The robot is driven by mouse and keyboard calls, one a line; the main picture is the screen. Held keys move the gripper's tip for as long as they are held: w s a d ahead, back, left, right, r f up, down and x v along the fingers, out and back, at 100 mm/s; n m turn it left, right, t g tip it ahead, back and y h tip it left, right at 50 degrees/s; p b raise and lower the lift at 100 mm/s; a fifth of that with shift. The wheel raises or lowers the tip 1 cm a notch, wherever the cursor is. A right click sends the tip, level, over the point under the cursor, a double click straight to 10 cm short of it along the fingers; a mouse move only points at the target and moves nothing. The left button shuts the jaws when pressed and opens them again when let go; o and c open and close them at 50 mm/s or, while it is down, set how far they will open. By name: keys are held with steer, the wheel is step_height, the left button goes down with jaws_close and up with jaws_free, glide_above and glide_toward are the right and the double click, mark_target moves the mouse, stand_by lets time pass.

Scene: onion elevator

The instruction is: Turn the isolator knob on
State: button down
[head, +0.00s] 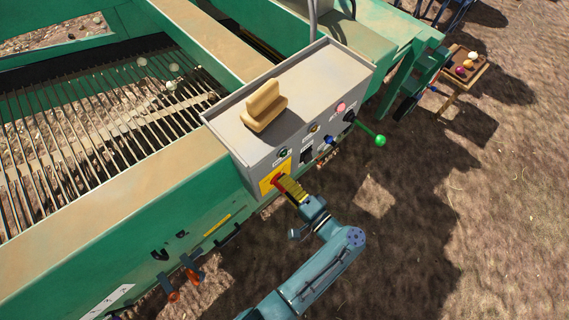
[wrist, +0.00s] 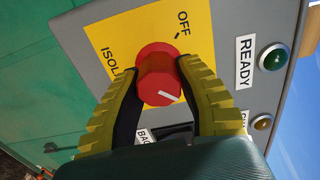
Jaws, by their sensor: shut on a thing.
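The isolator knob (wrist: 158,72) is red with a white pointer mark and sits on a yellow plate (wrist: 115,35) lettered OFF and ISOL. In the wrist view its white mark lies on the lower right of the knob, away from the OFF label. My gripper (wrist: 160,78) has yellow ribbed fingers, one on each side of the knob, shut on it. In the head view my gripper (head: 291,188) reaches the yellow plate (head: 268,184) at the lower front of the grey control box (head: 240,150). The fingers hide most of the knob there.
A green READY lamp (wrist: 273,57) and an amber lamp (wrist: 262,122) sit right of the knob in the wrist view. A green-balled lever (head: 380,140) sticks out at the box's right end. A tan block (head: 264,106) is on top. Open soil lies to the right.

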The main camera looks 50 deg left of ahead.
steer(key=shift+f, duration=0.1)
steer(key=c, duration=0.6)
jaws_free()
steer(key=shift+a, duration=0.1)
steer(key=d, duration=1.2)
steer(key=shift+w, duration=0.4)
